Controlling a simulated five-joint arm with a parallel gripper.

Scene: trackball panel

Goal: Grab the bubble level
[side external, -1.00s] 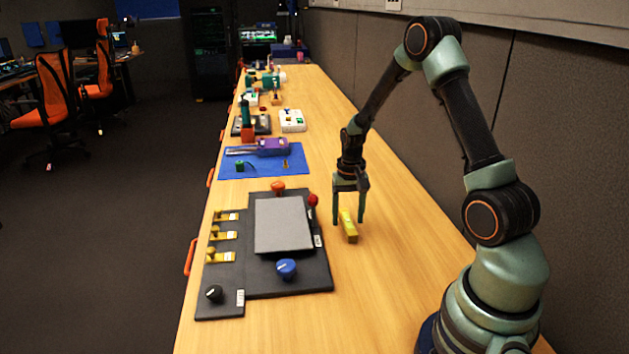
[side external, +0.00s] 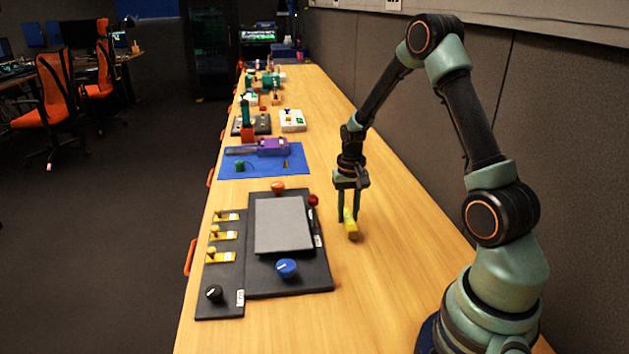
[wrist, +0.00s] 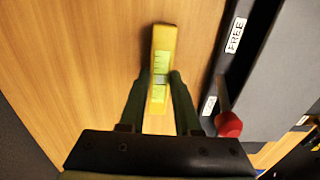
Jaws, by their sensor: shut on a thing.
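The bubble level is a small yellow bar (side external: 351,229) lying on the wooden table, just right of the dark control panel. In the wrist view the bubble level (wrist: 163,48) has a pale green window along its middle. My gripper (side external: 348,216) reaches down over it from above. In the wrist view my gripper's two fingers (wrist: 160,78) stand on either side of the level and are shut on it. The level appears to rest at table height; I cannot tell whether it is lifted at all.
The dark panel (side external: 318,274) with a grey pad (side external: 283,224), blue knob (side external: 286,268), yellow switches and a red knob (wrist: 229,124) is close on one side of my gripper. A blue mat (side external: 293,168) with tools lies farther back. The table toward the wall is clear.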

